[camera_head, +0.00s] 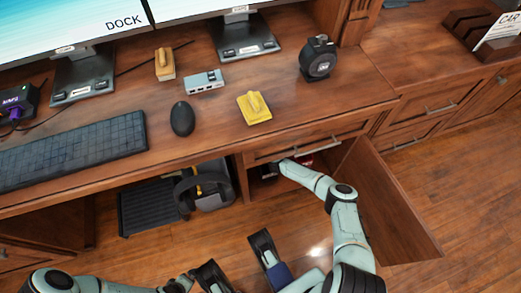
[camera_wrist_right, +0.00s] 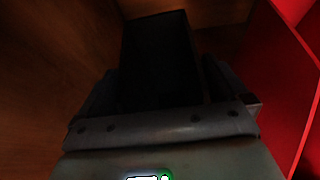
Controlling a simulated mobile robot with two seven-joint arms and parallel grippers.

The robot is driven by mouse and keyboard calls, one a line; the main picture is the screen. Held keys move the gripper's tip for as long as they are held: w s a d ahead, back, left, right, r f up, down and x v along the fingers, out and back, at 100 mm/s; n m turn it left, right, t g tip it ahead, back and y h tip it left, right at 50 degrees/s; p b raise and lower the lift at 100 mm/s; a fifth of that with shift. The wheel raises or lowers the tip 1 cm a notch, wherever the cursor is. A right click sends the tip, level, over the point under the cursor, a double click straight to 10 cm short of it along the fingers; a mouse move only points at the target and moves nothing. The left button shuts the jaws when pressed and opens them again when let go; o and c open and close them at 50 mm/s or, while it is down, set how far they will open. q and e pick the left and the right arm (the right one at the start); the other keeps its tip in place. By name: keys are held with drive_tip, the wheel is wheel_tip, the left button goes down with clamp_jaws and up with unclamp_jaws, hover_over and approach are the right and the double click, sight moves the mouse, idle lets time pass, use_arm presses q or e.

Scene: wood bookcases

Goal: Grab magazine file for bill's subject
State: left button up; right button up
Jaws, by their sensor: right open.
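My right arm (camera_head: 340,215) reaches into the open cabinet under the desk; its gripper is hidden there in the head view. In the right wrist view my right gripper (camera_wrist_right: 160,85) is open, with a dark upright box-like thing (camera_wrist_right: 160,50) in front of and between its fingers. I cannot tell whether they touch it. A red flat-sided thing (camera_wrist_right: 285,70) stands to the right; a bit of red also shows inside the cabinet in the head view (camera_head: 305,160). Either could be a magazine file; no label is readable. My left gripper (camera_head: 238,262) is open and empty over the floor.
The cabinet door (camera_head: 392,205) stands open right of my right arm. The desk (camera_head: 340,105) above holds a keyboard (camera_head: 70,150), mouse (camera_head: 182,118), yellow block (camera_head: 254,107) and black tape-measure-like thing (camera_head: 318,57). A dark bin-like thing (camera_head: 210,185) is below.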

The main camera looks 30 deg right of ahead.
drive_tip(key=c, duration=1.3)
drive_tip(key=shift+r, duration=0.15)
